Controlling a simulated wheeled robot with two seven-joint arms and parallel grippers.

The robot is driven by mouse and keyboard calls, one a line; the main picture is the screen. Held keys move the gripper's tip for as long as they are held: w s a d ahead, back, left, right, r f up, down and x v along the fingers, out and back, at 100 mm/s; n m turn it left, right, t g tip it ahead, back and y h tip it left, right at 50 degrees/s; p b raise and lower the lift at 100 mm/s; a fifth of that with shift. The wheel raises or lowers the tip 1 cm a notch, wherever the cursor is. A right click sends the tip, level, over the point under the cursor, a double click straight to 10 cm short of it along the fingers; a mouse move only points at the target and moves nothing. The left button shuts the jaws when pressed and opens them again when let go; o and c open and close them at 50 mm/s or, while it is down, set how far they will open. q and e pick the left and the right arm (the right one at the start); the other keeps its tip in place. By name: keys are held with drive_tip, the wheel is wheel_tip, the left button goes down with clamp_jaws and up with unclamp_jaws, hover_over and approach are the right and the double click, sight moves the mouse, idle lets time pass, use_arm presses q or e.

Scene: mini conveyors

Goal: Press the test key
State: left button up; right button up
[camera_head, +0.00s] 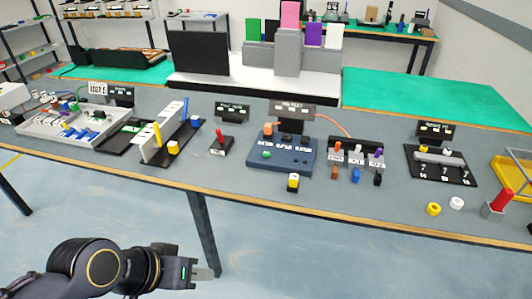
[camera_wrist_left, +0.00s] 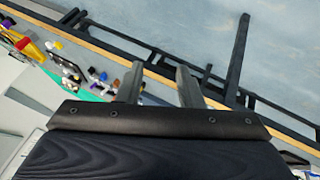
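My left gripper (camera_head: 203,273) is in front of the table, below its front edge, and touches nothing. In the left wrist view its two fingers (camera_wrist_left: 161,84) stand apart with nothing between them. A dark blue panel (camera_head: 255,162) stands near the middle of the table, with an orange block, a green piece and a row of small white-marked labels; a dark sign rises behind it. Its lettering is too small to read, so I cannot tell which piece is the test key. My right gripper is in neither view.
A red-lever box (camera_head: 221,146) and a rack with a yellow block (camera_head: 172,148) stand left of the panel. A yellow-topped cube (camera_head: 293,182) sits at the table's front edge. A connector block (camera_head: 357,155) is to the right. Floor before the table is clear.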

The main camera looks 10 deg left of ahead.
use_arm(q)
clamp_jaws()
idle(1.5)
